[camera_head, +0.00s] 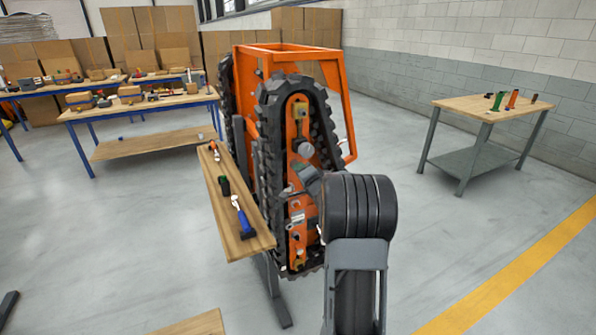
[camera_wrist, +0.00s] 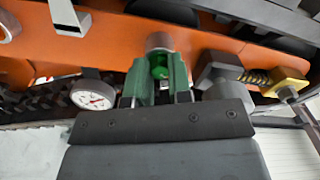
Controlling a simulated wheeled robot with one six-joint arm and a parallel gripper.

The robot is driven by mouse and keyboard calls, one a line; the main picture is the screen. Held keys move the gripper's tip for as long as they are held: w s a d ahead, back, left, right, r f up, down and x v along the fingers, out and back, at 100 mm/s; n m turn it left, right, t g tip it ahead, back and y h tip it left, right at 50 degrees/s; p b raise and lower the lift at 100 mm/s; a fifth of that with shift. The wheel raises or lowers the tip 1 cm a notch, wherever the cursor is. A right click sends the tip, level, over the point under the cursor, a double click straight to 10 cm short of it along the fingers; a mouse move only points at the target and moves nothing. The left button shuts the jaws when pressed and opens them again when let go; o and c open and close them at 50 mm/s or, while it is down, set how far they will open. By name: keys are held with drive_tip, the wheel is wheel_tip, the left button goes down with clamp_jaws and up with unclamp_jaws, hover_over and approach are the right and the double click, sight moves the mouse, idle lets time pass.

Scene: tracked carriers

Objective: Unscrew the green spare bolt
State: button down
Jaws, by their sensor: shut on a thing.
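The orange tracked carrier (camera_head: 298,128) stands upright ahead of me, ringed by its black toothed track (camera_head: 262,130). In the wrist view, its orange side plate (camera_wrist: 110,55) fills the upper part. The green bolt (camera_wrist: 159,71) shows at the plate, just below a round grey metal part (camera_wrist: 158,42). My gripper (camera_wrist: 161,80) has its two fingers on either side of the green bolt and is shut on it. The fingers partly cover the bolt, and how deep it sits is hidden.
A white dial gauge (camera_wrist: 93,95) lies left of my gripper, and a spring with a yellow block (camera_wrist: 290,83) lies right. A narrow wooden shelf with tools (camera_head: 250,243) stands left of the carrier. A table (camera_head: 492,107) stands right, with open floor between.

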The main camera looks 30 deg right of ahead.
drive_tip(key=n+b, duration=0.6)
drive_tip(key=n, duration=0.3)
drive_tip(key=n+b, duration=0.7)
drive_tip(key=n, duration=0.2)
drive_tip(key=shift+n, duration=0.4)
